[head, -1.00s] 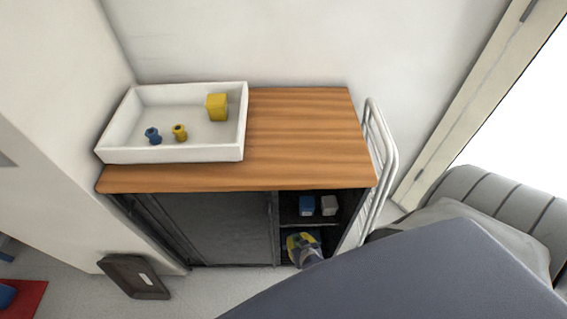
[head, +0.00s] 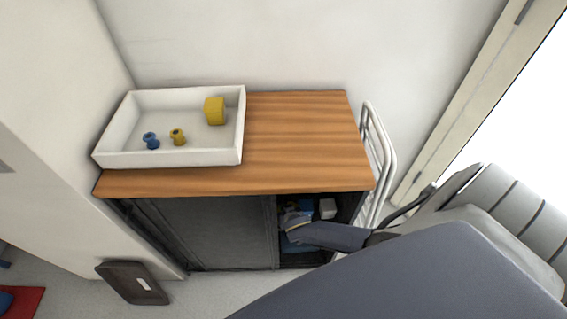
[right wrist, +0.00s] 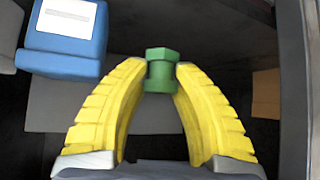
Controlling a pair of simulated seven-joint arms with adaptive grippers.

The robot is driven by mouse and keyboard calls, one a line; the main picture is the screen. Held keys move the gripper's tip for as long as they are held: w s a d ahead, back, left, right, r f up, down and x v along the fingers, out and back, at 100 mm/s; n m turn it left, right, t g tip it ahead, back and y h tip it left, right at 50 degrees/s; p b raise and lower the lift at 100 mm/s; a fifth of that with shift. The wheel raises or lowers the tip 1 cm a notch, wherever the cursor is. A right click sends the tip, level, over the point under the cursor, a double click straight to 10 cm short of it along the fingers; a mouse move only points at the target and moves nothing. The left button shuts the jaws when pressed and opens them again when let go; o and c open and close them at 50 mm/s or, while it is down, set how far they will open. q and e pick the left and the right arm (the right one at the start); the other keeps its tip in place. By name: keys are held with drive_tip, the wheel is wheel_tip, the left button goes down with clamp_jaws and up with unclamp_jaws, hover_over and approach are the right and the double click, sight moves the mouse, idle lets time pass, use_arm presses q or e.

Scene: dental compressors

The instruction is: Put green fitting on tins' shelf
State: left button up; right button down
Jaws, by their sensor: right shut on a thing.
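The green fitting (right wrist: 161,70) is between the yellow fingertips of my right gripper (right wrist: 160,76) in the right wrist view, and they are shut on it. In the head view my right gripper (head: 294,222) reaches into the open right part of the cabinet, at the height of the tins' shelf; the fitting cannot be made out there. A blue tin (right wrist: 66,40) with a white label stands close by on the shelf. A pale grey tin (head: 327,208) stands to its right in the head view. My left gripper is not in view.
The dark cabinet has a closed panel (head: 215,232) left of the opening. On its wooden top (head: 300,130), a white tray (head: 168,159) holds a blue fitting (head: 151,140), a yellow fitting (head: 178,137) and a yellow tin (head: 214,111). A white rail (head: 381,150) stands at the right.

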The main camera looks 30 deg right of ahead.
drive_tip(key=shift+w+d, duration=0.15)
drive_tip(key=shift+w, duration=0.1)
drive_tip(key=shift+w+f, duration=0.2)
drive_tip(key=shift+f, duration=1.55)
drive_tip(key=c, duration=1.3)
unclamp_jaws()
drive_tip(key=shift+c, duration=0.2)
